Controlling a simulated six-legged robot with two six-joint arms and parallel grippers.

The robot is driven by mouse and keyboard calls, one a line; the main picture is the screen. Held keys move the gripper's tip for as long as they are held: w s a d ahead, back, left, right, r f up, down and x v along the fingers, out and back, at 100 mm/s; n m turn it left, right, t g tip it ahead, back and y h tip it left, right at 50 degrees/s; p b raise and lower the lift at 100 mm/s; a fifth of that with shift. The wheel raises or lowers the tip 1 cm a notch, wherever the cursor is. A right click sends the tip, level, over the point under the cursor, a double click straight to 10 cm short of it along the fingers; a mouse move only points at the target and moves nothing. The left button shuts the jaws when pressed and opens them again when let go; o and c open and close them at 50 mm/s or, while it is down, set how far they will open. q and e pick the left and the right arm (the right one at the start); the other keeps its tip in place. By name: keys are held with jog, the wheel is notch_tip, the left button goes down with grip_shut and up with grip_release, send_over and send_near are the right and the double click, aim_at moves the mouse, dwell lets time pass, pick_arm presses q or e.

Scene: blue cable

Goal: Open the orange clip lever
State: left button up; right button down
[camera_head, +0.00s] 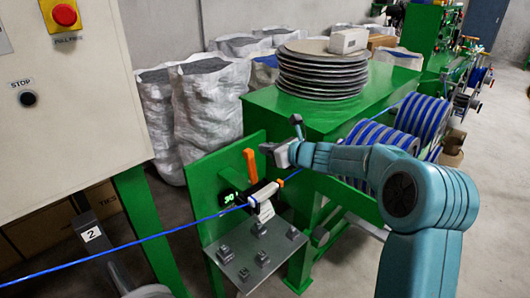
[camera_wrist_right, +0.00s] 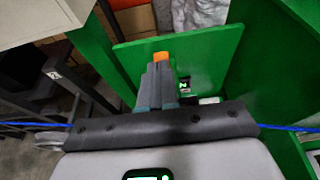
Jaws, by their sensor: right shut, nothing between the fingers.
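The orange clip lever (camera_head: 251,166) stands upright on the green machine plate, above a small clip body (camera_head: 262,193) that sits on the blue cable (camera_head: 150,238). My right gripper (camera_head: 264,149) is shut and empty, just right of the lever's upper end in the head view; I cannot tell whether it touches. In the right wrist view my shut fingers (camera_wrist_right: 158,72) point at the lever, and only its orange top (camera_wrist_right: 161,57) shows beyond them. The rest of the lever is hidden there. My left gripper is not in view.
A green digital display (camera_head: 228,198) is left of the clip. A metal shelf with several blocks (camera_head: 250,256) juts out below. A green table (camera_head: 268,108) with stacked discs (camera_head: 322,72) stands behind. Blue-striped spools (camera_head: 420,116) are at right, and a control cabinet (camera_head: 70,110) at left.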

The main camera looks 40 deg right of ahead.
jog(key=s+r, duration=0.4)
jog(key=r, duration=0.2)
jog(key=shift+s+d+r+p, duration=0.25)
jog(key=shift+s+r+p, duration=0.05)
jog(key=shift+r+p, duration=0.1)
jog(key=shift+s, duration=0.1)
